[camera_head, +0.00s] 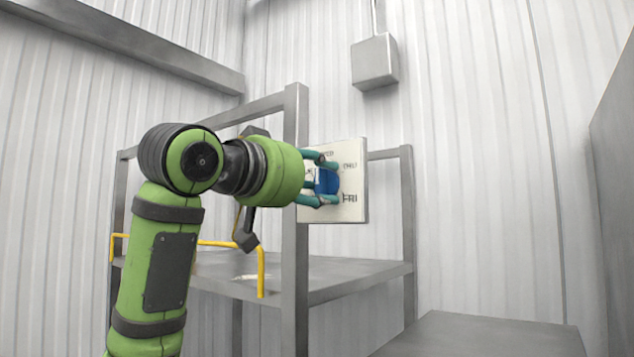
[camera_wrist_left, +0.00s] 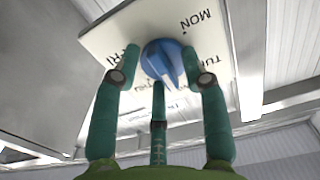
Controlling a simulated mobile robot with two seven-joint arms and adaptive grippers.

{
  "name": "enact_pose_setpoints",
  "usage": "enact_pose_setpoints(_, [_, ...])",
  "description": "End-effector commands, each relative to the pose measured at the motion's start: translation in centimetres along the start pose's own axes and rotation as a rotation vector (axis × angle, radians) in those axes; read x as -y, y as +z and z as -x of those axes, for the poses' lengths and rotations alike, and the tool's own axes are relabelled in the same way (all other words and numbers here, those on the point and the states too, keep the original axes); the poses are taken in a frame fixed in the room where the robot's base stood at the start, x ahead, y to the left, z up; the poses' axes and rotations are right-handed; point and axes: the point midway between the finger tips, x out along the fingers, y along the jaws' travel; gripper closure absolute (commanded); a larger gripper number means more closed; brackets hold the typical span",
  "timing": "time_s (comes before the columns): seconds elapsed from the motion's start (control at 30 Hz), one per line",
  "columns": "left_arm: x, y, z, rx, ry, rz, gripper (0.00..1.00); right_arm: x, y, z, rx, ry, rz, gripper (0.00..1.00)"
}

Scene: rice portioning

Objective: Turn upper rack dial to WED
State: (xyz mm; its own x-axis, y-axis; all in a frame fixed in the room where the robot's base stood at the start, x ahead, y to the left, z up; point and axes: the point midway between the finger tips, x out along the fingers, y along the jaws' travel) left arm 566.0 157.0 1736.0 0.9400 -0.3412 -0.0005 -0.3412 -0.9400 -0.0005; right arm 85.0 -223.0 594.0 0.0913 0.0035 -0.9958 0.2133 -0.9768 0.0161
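The upper rack dial (camera_head: 327,181) is a blue knob on a white square plate (camera_head: 351,211) with day names around it. In the left wrist view the dial (camera_wrist_left: 161,58) shows a raised ridge angled down and right, between TUE and half-hidden lettering below. MON is at upper right and FRI at left. My left gripper (camera_head: 325,180) has its teal fingers around the dial. In the wrist view two fingers flank it and a third comes from below. Whether the fingers press on it is unclear. WED and THU are partly visible past the fingers in the head view. My right gripper is not in view.
A grey metal rack post (camera_head: 295,265) stands just left of the plate. A rack shelf (camera_head: 340,279) with yellow rails (camera_head: 261,272) lies below. A grey box (camera_head: 375,62) hangs on the wall above. A dark grey surface (camera_head: 480,338) is at lower right.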

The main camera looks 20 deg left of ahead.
Motion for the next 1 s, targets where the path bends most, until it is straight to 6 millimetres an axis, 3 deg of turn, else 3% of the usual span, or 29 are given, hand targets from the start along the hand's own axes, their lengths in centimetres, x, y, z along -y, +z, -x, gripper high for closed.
enact_pose_setpoints(0.27, [0.0, -0.1, 0.6, -0.003, 0.0, 0.0, 0.56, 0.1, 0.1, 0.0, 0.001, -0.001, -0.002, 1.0])
enact_pose_setpoints(0.7, [0.0, -0.1, 9.1, -0.005, -0.001, -0.001, 0.56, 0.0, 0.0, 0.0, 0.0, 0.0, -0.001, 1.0])
enact_pose_setpoints(1.0, [0.0, 0.0, 11.9, 0.0, 0.0, 0.0, 0.56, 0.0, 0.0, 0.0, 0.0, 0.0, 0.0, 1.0])
